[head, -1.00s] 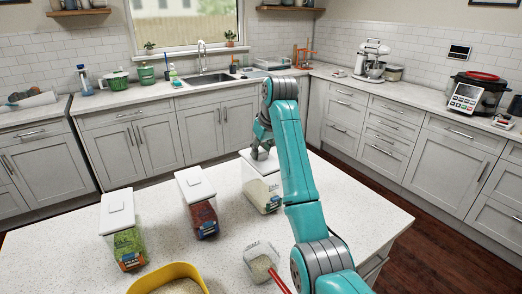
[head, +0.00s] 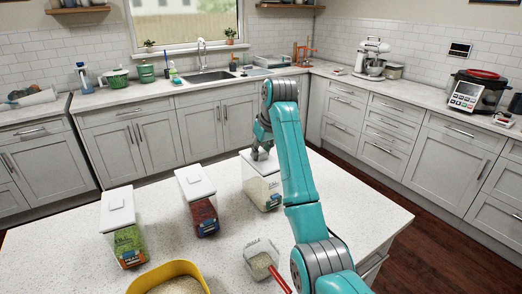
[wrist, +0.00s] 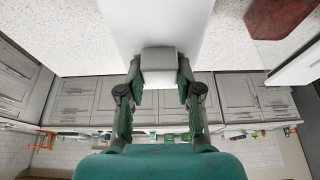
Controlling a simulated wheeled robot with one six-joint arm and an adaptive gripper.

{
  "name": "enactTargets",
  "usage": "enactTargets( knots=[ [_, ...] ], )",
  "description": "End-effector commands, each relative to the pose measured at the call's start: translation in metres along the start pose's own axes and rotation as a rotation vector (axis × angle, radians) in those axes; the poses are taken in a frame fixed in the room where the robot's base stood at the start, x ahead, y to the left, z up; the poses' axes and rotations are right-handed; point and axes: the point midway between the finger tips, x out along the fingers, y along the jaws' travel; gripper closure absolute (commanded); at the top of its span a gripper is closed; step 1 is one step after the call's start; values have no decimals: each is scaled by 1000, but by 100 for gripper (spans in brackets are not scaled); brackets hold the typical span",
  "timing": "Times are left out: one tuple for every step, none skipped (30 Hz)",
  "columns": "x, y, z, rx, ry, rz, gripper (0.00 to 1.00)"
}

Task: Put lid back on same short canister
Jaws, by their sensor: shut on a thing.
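A clear canister with pale contents (head: 264,191) stands upright on the white island, partly behind my arm. A white lid (head: 257,163) covers its top; whether it is fully seated I cannot tell. My gripper (head: 263,150) is over that lid. In the wrist view, my gripper (wrist: 158,80) is shut on the lid's raised grey-white knob (wrist: 158,62), with the white lid (wrist: 155,22) beyond it. A canister with red contents (head: 204,216) and one with green contents (head: 129,245) stand to the left, both with white lids.
A yellow bowl (head: 165,270) of grain is at the front edge. Bare island surface (head: 165,215) lies between the canisters.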

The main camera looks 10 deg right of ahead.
Motion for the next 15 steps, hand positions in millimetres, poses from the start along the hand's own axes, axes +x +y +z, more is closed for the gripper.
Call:
enactTargets(
  knots=[
    [1, 0, 0, 0, 0, 0, 100],
    [1, 0, 1, 0, 0, 0, 100],
    [2, 0, 1, 0, 0, 0, 100],
    [2, 0, 1, 0, 0, 0, 100],
    [2, 0, 1, 0, 0, 0, 100],
    [2, 0, 1, 0, 0, 0, 100],
    [2, 0, 1, 0, 0, 0, 100],
    [2, 0, 1, 0, 1, 0, 100],
    [2, 0, 1, 0, 1, 0, 100],
    [2, 0, 1, 0, 1, 0, 100],
    [2, 0, 1, 0, 1, 0, 100],
    [2, 0, 1, 0, 1, 0, 100],
    [2, 0, 1, 0, 1, 0, 61],
    [2, 0, 1, 0, 1, 0, 53],
    [2, 0, 1, 0, 1, 0, 43]
  ],
)
